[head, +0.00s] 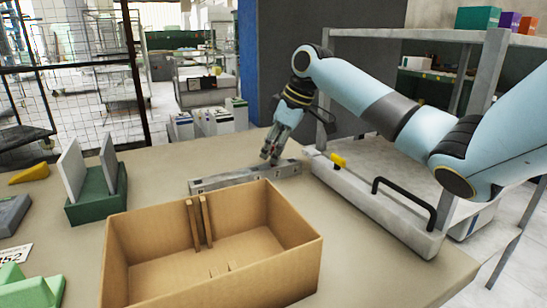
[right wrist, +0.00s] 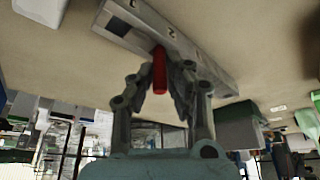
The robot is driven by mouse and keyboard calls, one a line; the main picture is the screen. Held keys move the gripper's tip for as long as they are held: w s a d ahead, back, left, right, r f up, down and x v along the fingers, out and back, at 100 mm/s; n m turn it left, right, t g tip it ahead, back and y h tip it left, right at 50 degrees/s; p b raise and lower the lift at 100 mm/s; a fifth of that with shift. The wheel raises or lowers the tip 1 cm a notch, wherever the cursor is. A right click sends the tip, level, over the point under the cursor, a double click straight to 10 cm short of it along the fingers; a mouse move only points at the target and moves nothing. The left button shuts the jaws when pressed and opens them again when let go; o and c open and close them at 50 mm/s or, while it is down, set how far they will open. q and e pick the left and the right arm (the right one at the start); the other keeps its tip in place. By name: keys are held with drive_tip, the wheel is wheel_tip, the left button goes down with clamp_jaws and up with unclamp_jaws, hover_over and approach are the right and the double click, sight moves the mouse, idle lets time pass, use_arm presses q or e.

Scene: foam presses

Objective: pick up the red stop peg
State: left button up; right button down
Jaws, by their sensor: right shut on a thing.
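The red stop peg (right wrist: 160,72) shows in the right wrist view, upright between the fingers of my right gripper (right wrist: 160,88). The fingers are closed around it. The peg is at the grey metal bar (right wrist: 205,62), which has marks along its face; I cannot tell whether the peg is still seated in it. In the head view my right gripper (head: 269,157) points down at the grey bar (head: 235,178) behind the cardboard box, and the peg is hardly visible there. My left gripper is not in view.
An open cardboard box (head: 215,285) stands in front of the bar. A green holder with upright plates (head: 97,200) is at left. A press base with a black handle (head: 385,205) and yellow part (head: 338,160) is at right. Table between holder and bar is clear.

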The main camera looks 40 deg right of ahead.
drive_tip(key=shift+r, duration=0.1)
wheel_tip(320, 180, up, 4)
drive_tip(key=shift+w+r, duration=0.1)
drive_tip(key=s+d+r+p, duration=0.5)
drive_tip(key=s+r, duration=0.1)
drive_tip(key=s, duration=0.4)
drive_tip(key=shift+s+r, duration=0.3)
drive_tip(key=shift+r, duration=0.05)
